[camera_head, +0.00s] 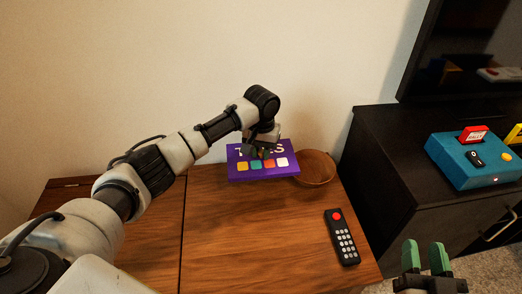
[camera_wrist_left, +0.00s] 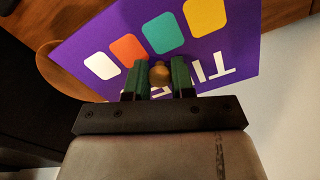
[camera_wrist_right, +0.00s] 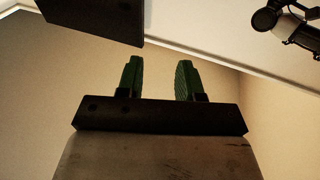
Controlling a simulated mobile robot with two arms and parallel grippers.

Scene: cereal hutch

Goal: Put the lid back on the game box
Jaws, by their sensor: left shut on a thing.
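The purple lid (camera_head: 264,174) carries white lettering and yellow, teal, orange and white squares. It is over the back of the wooden table, overlapping a wooden bowl in the head view. My left gripper (camera_head: 262,152) is above it, shut on a small round brown knob (camera_wrist_left: 160,72) on its face. In the left wrist view the lid (camera_wrist_left: 195,55) fills the space beyond the fingers. I cannot make out a separate game box below it, nor whether the lid is resting or raised. My right gripper (camera_head: 427,258) is open and empty, at the front right beside the table.
The wooden bowl (camera_head: 318,168) is right against the lid in the picture. A black remote (camera_head: 342,238) lies on the table (camera_head: 225,245) at front right. A black cabinet (camera_head: 385,150) on the right bears a teal box (camera_head: 455,163) and a screen (camera_head: 470,50). The table's front middle is clear.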

